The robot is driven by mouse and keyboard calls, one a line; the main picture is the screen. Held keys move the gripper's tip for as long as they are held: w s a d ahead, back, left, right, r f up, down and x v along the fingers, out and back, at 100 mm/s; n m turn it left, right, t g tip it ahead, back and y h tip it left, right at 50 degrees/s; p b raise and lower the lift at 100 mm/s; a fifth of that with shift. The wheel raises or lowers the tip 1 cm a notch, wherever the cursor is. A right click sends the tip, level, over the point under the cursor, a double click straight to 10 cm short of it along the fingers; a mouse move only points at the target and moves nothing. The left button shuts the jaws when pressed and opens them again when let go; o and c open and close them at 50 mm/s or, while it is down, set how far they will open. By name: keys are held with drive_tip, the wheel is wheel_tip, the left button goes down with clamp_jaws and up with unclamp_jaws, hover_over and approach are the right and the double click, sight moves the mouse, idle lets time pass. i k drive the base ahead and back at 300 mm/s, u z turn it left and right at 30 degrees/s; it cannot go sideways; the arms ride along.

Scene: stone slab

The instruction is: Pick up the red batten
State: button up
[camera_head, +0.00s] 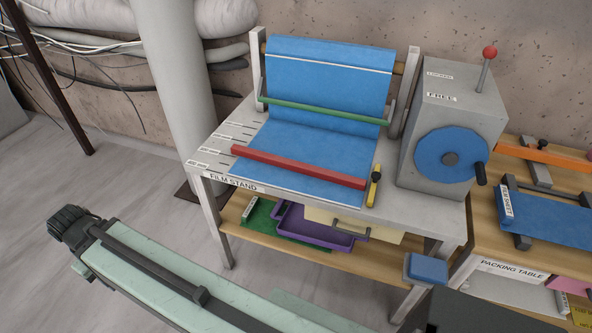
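The red batten (297,166) is a long straight bar. It lies slantwise across the lower front of the blue film sheet (330,150) on the grey film stand (222,150), its right end near a yellow and black tool (374,187). A pale green arm link, which looks like mine, crosses the lower left. The dark ribbed part at its far end looks like my gripper (70,225). It is well to the left of the stand, apart from the batten. I cannot make out its fingers or anything held.
A green bar (325,112) crosses the film behind the batten. A grey box with a blue crank wheel (450,157) and a red-knobbed lever (489,54) stands to the right. A purple tray (310,228) is on the lower shelf. The packing table (511,271) is far right. Floor at left is clear.

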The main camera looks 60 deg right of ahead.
sight(305, 168)
drive_tip(key=z, duration=0.1)
drive_tip(key=i, duration=0.95)
drive_tip(key=u, duration=0.05)
